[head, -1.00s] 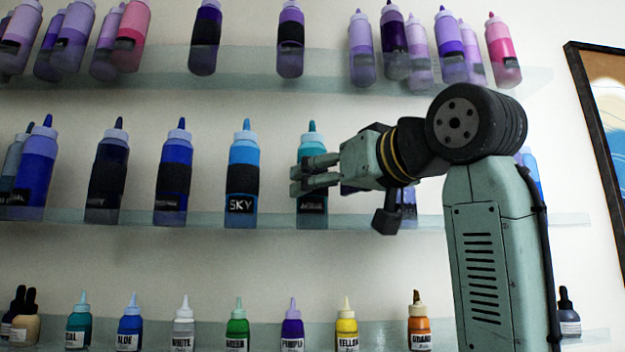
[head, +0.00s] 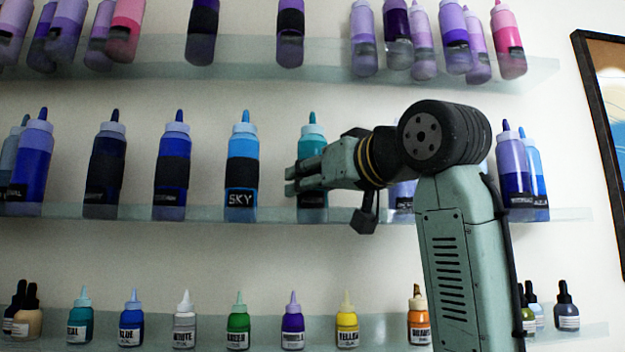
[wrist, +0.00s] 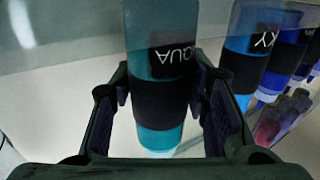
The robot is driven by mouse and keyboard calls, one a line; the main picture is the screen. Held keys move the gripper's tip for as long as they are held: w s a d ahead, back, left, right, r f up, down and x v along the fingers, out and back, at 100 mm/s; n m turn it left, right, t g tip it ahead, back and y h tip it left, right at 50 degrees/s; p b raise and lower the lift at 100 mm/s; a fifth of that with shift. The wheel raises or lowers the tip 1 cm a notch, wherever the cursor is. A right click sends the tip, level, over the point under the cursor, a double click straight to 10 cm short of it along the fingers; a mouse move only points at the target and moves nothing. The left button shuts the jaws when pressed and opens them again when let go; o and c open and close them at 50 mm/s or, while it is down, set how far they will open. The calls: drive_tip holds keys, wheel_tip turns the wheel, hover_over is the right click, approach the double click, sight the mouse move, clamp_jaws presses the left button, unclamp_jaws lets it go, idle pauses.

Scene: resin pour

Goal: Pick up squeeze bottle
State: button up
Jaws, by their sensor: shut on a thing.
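A teal squeeze bottle (head: 311,146) stands on the middle glass shelf, partly hidden behind my gripper in the head view. In the wrist view this bottle (wrist: 160,139) has a black band and an upside-down label reading "QUA". My gripper (head: 297,179) reaches it from the right. In the wrist view the two fingers of my gripper (wrist: 160,95) lie on either side of the bottle's banded middle, shut on it. The bottle looks upright and at shelf level; whether its base touches the shelf is hard to tell.
A blue "SKY" bottle (head: 241,165) stands just left on the same shelf (head: 270,214). Purple and pink bottles fill the upper shelf (head: 330,62). Small labelled bottles line the lower shelf (head: 265,320). A framed picture (head: 600,110) hangs at the right.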

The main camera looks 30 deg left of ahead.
drive_tip(key=c, duration=0.6)
drive_tip(key=shift+r, duration=0.9)
drive_tip(key=shift+s+d+r+b, duration=0.1)
drive_tip(key=shift+s+r+b, duration=0.15)
drive_tip(key=shift+r, duration=0.2)
drive_tip(key=shift+s+r+b, duration=0.2)
drive_tip(key=shift+r+b, duration=0.05)
drive_tip(key=shift+r, duration=0.15)
drive_tip(key=shift+s+d+r, duration=0.25)
drive_tip(key=shift+s+d, duration=0.45)
drive_tip(key=shift+s, duration=1.7)
drive_tip(key=shift+s+d+r, duration=0.25)
drive_tip(key=shift+s+d, duration=0.45)
drive_tip(key=shift+s, duration=1.75)
drive_tip(key=shift+s+d+r, duration=0.25)
drive_tip(key=shift+s+d, duration=0.45)
drive_tip(key=shift+s, duration=1.7)
